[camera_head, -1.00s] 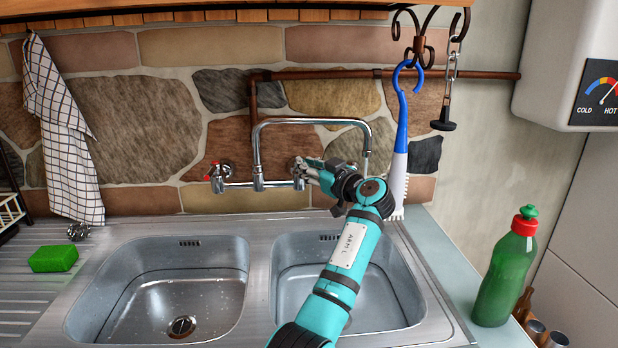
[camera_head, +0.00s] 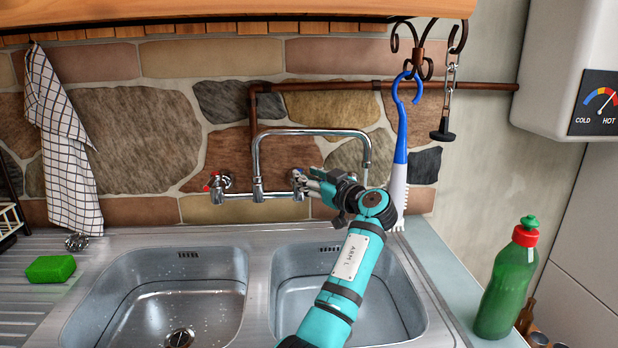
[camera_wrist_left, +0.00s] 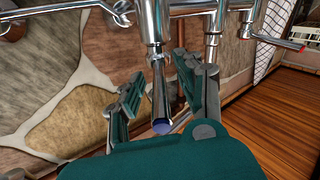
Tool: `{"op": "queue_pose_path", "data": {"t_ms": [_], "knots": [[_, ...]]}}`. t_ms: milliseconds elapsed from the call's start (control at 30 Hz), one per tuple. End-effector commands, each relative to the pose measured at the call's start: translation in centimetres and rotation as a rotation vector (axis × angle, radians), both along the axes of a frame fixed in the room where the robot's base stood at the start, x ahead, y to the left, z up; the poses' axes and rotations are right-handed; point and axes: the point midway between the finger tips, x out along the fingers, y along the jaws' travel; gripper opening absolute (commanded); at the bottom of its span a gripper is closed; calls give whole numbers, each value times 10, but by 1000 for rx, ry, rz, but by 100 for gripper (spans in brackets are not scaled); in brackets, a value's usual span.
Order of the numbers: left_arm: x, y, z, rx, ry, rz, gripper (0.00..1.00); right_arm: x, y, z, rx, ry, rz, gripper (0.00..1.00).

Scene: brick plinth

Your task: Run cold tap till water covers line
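The cold tap's blue-ended lever (camera_wrist_left: 161,126) stands between the two fingers of my left gripper (camera_wrist_left: 163,97) in the left wrist view. The fingers are apart, with a gap on each side of the lever. In the head view the left gripper (camera_head: 308,182) is at the right end of the chrome mixer and partly hides the cold tap (camera_head: 297,180). The spout (camera_head: 367,150) arches over the right basin (camera_head: 285,278). A thin pale streak shows below its tip. My arm covers much of this basin; I cannot make out a line or water level. My right gripper is out of view.
The red-marked hot tap (camera_head: 217,183) is at the mixer's left end. A blue-and-white brush (camera_head: 400,150) and a chained plug (camera_head: 443,132) hang at right. A green bottle (camera_head: 507,285) stands right of the sink. A green sponge (camera_head: 50,269) lies left of the empty-looking left basin (camera_head: 110,295).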

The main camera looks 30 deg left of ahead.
Motion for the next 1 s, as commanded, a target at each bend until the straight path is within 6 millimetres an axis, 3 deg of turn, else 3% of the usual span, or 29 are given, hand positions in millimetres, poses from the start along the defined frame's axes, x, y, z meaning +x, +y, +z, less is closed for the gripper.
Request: {"op": "queue_pose_path", "data": {"t_ms": [533,700,1000], "knots": [[-31,-96,-1,-2,1,-4,36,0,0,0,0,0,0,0],[-36,-109,-1,-1,0,-2,36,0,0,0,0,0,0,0],[-36,-111,-1,0,1,-1,36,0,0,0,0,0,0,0]]}}
